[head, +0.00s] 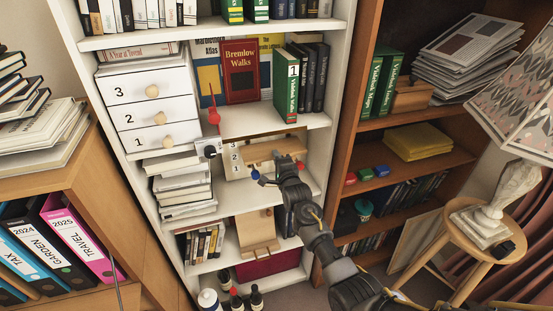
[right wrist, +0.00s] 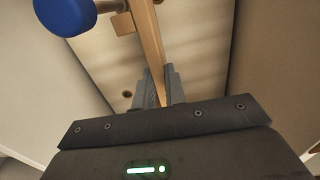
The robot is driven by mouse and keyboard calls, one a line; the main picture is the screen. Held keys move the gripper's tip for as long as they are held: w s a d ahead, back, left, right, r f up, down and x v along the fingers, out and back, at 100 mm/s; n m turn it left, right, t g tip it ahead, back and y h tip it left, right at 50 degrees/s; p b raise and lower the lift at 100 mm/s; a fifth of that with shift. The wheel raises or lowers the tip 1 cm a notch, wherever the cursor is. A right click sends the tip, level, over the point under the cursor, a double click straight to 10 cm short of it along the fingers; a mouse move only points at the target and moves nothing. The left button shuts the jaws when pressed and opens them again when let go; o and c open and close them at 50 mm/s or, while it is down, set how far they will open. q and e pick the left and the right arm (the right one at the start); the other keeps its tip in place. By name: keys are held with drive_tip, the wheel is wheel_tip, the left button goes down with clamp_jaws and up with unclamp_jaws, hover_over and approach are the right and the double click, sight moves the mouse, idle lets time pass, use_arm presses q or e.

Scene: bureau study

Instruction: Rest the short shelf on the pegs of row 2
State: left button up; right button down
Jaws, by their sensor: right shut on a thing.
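My right gripper (head: 280,162) reaches into the middle compartment of the white bookcase (head: 215,123). It is shut on the short shelf (head: 262,150), a light wooden board. In the right wrist view the board (right wrist: 148,38) runs edge-on between the fingers (right wrist: 160,88). A blue round-ended peg (right wrist: 65,14) is beside it at upper left, with a small wooden block near. In the head view a blue peg end (head: 256,174) shows below the board, and a number strip (head: 235,158) stands at its left. The gripper hides part of the board; whether it touches any pegs I cannot tell. My left gripper is not in view.
Below are a wooden stand (head: 257,232) and bottles (head: 237,300). A brown bookcase (head: 345,130) is at right.

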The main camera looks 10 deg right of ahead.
drive_tip(key=shift+f+b, duration=1.15)
drive_tip(key=shift+f, duration=0.35)
idle(0.4)
drive_tip(key=c, duration=1.6)
unclamp_jaws()
drive_tip(key=shift+c, duration=0.2)
drive_tip(key=s+p, duration=0.5)
drive_tip(key=s, duration=0.1)
drive_tip(key=shift+d, duration=0.2)
